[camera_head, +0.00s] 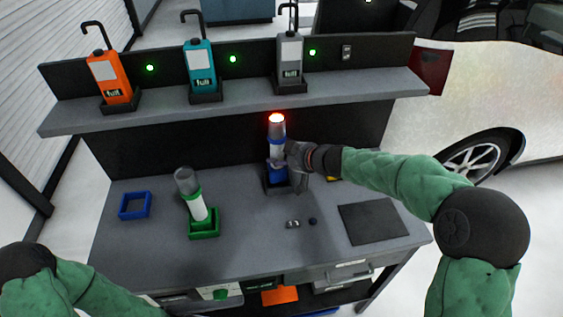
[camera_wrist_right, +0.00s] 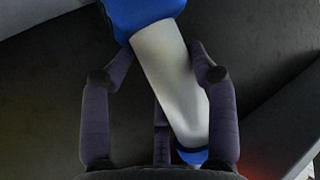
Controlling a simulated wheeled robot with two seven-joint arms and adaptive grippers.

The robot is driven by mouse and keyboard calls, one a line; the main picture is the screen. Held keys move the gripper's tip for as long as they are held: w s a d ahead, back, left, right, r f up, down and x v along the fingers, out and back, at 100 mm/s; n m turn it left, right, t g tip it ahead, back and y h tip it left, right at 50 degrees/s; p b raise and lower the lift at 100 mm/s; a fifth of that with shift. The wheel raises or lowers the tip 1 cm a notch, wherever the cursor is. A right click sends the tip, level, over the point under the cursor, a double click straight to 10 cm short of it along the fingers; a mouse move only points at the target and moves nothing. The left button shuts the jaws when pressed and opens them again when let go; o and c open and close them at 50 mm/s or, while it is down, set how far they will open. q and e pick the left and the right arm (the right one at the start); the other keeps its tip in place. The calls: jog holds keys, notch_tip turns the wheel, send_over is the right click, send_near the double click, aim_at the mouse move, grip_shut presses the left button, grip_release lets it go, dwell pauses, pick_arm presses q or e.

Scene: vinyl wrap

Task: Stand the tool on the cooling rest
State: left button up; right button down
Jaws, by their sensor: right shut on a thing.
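In the right wrist view the white body (camera_wrist_right: 168,75) passes between the two fingers (camera_wrist_right: 163,95). A blue square frame (camera_head: 122,211) lies empty at the bench's left; no label shows which one is the cooling rest. My left gripper is out of view.
A green tool (camera_head: 199,207) leans in a green holder (camera_head: 207,234). Small dark parts (camera_head: 293,224) and a dark mat (camera_head: 373,222) lie to the right. A shelf (camera_head: 230,110) with orange, teal and grey bottles overhangs the bench's back. The front middle is clear.

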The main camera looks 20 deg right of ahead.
jog(key=shift+f+b, duration=0.55)
jog(key=shift+f, duration=1.05)
jog(key=shift+r, duration=0.1)
jog(key=shift+f, duration=0.2)
jog(key=shift+c, duration=1.7)
grip_release()
jog(key=shift+f, duration=0.1)
